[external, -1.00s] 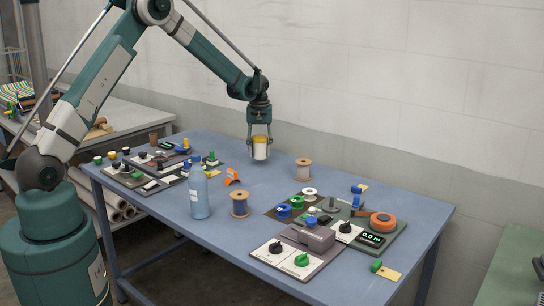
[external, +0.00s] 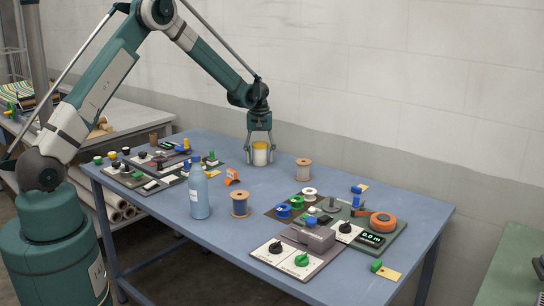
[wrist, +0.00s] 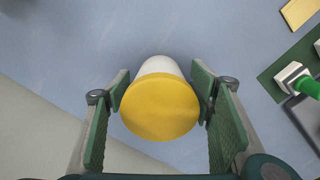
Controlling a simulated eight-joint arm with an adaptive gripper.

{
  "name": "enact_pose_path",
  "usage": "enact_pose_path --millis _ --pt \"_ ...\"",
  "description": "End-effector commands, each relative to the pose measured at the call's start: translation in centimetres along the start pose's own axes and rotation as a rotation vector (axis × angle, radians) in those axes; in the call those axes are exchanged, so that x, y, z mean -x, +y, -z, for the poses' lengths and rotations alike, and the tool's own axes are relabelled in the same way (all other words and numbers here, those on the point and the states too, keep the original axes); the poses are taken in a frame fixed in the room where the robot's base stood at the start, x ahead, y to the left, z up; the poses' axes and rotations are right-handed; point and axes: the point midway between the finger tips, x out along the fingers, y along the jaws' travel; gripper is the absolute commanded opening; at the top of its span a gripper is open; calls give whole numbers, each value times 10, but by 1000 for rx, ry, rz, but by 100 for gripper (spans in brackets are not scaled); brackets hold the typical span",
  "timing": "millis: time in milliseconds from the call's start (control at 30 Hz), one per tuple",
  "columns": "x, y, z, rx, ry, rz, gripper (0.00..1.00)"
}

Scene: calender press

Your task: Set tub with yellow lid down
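The tub (external: 260,158), white with a yellow lid (wrist: 160,107), stands upright at the back of the blue table (external: 330,200) and appears to rest on its top. My gripper (external: 260,150) points straight down over the tub, with one finger on each side of it. In the wrist view, the finger pads stand left and right of the tub with a narrow gap showing on each side. The gripper looks open around the tub. The lid hides most of the white body from above.
A wooden spool (external: 303,169) stands right of the tub, and an orange piece (external: 232,176) lies to its left. Control panels (external: 295,246) fill the right part.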

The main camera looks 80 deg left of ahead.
Motion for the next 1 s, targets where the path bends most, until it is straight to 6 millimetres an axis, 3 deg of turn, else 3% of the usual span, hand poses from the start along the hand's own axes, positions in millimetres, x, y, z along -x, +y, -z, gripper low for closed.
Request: enact_pose_path --millis 467,1000 --pt "10 0 0 0 0 0 54" --pt "88 0 0 0 0 0 54"
